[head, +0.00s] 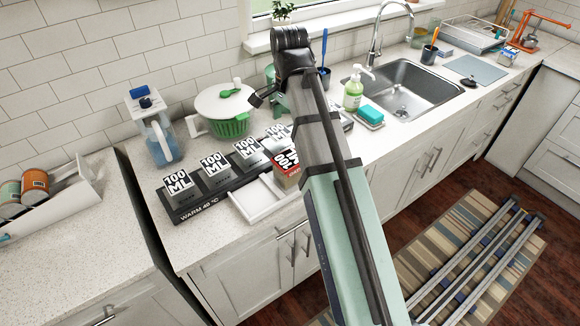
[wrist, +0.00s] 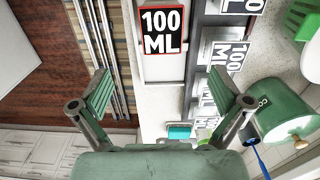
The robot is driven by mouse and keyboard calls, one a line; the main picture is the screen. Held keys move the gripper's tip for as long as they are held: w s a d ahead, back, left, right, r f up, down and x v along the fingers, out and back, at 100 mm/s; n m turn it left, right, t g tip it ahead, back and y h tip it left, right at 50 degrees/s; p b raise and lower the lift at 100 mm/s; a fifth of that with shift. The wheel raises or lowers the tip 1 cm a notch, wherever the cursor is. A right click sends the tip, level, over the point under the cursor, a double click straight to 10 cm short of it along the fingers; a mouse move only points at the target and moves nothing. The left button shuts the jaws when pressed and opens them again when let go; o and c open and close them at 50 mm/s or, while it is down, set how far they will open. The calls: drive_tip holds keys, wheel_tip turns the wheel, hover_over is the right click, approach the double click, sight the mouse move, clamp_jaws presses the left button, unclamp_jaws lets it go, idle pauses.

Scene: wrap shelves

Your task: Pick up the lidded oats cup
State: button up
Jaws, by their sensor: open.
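Several square-topped items with white 100 ML lids stand in a row on a dark tray (head: 188,213) marked WARM 40 °C. One item with red sides (head: 288,178) stands at the right of the row, partly behind my arm; in the wrist view its 100 ML top (wrist: 162,32) has a red border. I cannot read the word oats on any of them, so which is the oats cup is not certain. My gripper (wrist: 160,82) is open and empty, its two green-padded fingers wide apart. The red-edged top is beyond the fingers, apart from them. In the head view my arm hides the fingertips.
A white shallow tray (head: 262,203) lies in front of the row. A salad spinner (head: 226,108), a water jug (head: 156,132) and a green canister (wrist: 272,112) stand behind. Soap (head: 353,92) and sponge (head: 370,114) sit by the sink (head: 415,85). A gap separates the left counter.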

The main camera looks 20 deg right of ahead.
sight(289, 159)
wheel_tip(289, 159, down, 12)
drive_tip(key=shift+r+p, duration=0.15)
drive_tip(key=shift+p, duration=0.8)
drive_tip(key=shift+w+a+f+p, duration=0.1)
drive_tip(key=shift+f+p, duration=0.5)
drive_tip(key=shift+f, duration=0.75)
drive_tip(key=shift+w+f+p, duration=0.1)
drive_tip(key=shift+f+p, duration=0.45)
drive_tip(key=shift+f, duration=0.75)
drive_tip(key=shift+s, duration=0.1)
drive_tip(key=c, duration=1.4)
